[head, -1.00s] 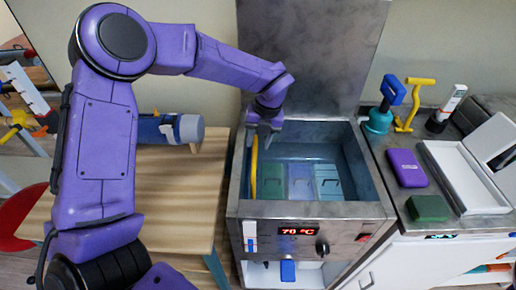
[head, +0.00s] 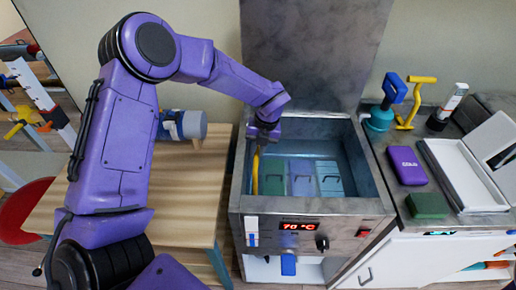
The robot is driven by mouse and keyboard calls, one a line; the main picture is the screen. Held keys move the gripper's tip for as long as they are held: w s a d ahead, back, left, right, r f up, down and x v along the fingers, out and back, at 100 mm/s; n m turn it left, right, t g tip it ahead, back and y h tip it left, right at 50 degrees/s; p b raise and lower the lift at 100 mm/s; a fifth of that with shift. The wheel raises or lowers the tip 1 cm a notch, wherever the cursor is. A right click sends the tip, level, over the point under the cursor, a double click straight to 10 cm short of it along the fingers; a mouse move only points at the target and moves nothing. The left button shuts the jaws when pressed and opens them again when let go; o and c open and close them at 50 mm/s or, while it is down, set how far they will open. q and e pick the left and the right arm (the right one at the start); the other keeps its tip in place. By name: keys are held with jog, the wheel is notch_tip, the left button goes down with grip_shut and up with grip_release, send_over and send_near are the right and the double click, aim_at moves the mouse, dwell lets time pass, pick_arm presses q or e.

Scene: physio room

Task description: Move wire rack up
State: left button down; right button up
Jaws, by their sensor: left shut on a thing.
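My left gripper (head: 262,141) is over the left part of the open steel water tank (head: 313,207), its fingers pointing down. It is shut on the top of an upright yellow handle (head: 255,176) at the tank's left inner wall. The gripper hides the handle's top end. Green, purple and light blue packs (head: 328,178) with dark loops lie side by side low in the tank. The wires of the rack cannot be made out clearly beneath them. My right gripper is out of view.
The tank's raised lid (head: 312,50) stands behind it; its front display reads 70 °C. A wooden table (head: 185,190) is to the left. The right counter holds a purple box (head: 406,165), a green block (head: 427,205), a white tray (head: 462,178) and a teal-and-blue tool (head: 384,105).

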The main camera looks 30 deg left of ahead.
pick_arm(q)
notch_tip(320, 180, up, 16)
jog(key=p, duration=0.8)
jog(key=shift+w+f, duration=0.2)
jog(key=shift+a+r, duration=0.1)
jog(key=c, duration=1.2)
grip_release()
jog(key=shift+o, duration=0.5)
jog(key=shift+s, duration=0.1)
notch_tip(320, 180, up, 10)
jog(key=w+d+b, duration=0.1)
jog(key=b, duration=0.1)
jog(key=shift+d, duration=0.35)
